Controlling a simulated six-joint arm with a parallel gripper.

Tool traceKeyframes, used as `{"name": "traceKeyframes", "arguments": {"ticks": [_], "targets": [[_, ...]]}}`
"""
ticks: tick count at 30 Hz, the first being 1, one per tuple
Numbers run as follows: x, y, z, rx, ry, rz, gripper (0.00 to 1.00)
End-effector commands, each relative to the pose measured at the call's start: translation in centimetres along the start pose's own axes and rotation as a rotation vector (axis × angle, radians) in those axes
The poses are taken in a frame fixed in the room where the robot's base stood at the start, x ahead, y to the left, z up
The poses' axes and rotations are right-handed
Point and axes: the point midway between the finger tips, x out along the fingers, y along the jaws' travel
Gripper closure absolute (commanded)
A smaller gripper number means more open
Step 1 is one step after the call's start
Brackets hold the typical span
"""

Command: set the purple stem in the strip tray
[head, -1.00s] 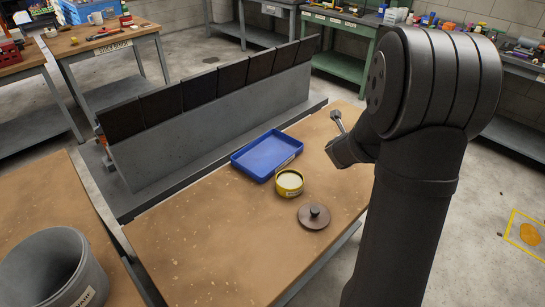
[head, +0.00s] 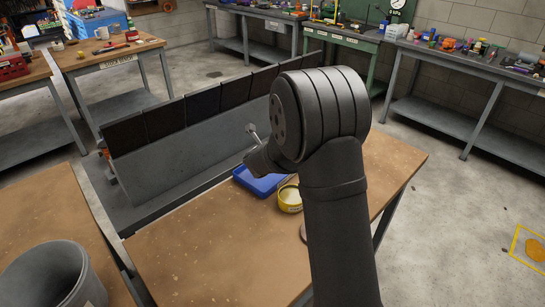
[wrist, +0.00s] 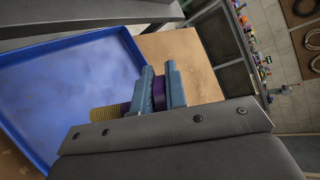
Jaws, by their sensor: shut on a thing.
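My gripper (wrist: 160,80) shows in the wrist view with its two blue fingers shut on the purple stem (wrist: 159,95). More purple shows left of the fingers, beside a yellow ribbed piece that looks like part of the stem. The rest of the stem is hidden by the gripper body. A blue tray (wrist: 70,42), seemingly the strip tray, lies at the left of the wrist view with an empty floor. In the head view its near left part (head: 243,178) shows, partly covered by my arm. My fingers and the stem are hidden there.
A yellow round tin (head: 290,199) stands close to the tray. A grey wall with dark flaps (head: 185,150) runs behind the table. A grey bucket (head: 45,275) is at the lower left. The table's left front (head: 200,250) is clear.

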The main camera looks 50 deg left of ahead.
Motion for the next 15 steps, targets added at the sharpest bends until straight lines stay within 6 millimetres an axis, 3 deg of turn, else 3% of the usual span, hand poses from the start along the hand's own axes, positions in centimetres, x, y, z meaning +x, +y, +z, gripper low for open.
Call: {"name": "traceKeyframes", "arguments": {"ticks": [7,15], "targets": [[0.8,2.3,1.4,0.0,0.0,-0.001,1.0],[2.1,5.2,-0.1,-0.002,0.001,-0.001,1.0]]}}
